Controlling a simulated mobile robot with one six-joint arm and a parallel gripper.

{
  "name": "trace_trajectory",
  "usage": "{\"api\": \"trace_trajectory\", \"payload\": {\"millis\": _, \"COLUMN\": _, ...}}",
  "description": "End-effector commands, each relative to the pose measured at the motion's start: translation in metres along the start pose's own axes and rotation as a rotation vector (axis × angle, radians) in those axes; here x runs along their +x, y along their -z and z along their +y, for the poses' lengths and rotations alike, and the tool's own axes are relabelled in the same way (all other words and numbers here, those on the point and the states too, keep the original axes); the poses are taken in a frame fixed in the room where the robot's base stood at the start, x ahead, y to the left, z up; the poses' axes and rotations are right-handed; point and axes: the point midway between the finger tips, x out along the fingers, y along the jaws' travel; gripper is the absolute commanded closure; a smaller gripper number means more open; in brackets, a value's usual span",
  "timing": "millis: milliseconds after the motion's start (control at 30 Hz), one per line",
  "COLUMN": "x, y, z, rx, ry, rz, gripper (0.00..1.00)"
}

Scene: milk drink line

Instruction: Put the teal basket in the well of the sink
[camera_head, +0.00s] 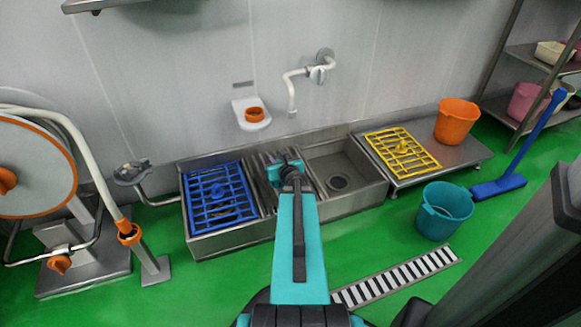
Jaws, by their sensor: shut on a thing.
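My gripper (288,172) is over the ribbed middle part of the steel sink unit, at the far end of my teal arm. It is shut on a small teal thing, which I take to be the teal basket (274,174). Much of it is hidden by the gripper, and its full shape cannot be made out. The sink well (352,163), with a round dark drain (338,183) in its floor, is just right of my gripper. The well is empty.
A blue rack (220,196) lies on the sink's left part; a yellow rack (401,152) and an orange bucket (457,121) are at right. A white tap (309,74) hangs above. A teal bucket (444,211) and blue squeegee (497,186) are on the floor.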

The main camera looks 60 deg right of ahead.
Motion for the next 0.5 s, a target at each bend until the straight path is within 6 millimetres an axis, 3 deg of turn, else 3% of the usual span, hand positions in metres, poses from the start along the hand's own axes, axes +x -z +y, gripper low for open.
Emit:
{"api": "trace_trajectory", "payload": {"millis": 200, "x": 0.001, "y": -0.052, "z": 0.080, "rx": -0.075, "ry": -0.176, "rz": -0.004, "gripper": 1.00}}
{"api": "trace_trajectory", "payload": {"millis": 500, "x": -0.018, "y": -0.107, "z": 0.194, "rx": -0.181, "ry": -0.434, "rz": -0.004, "gripper": 1.00}}
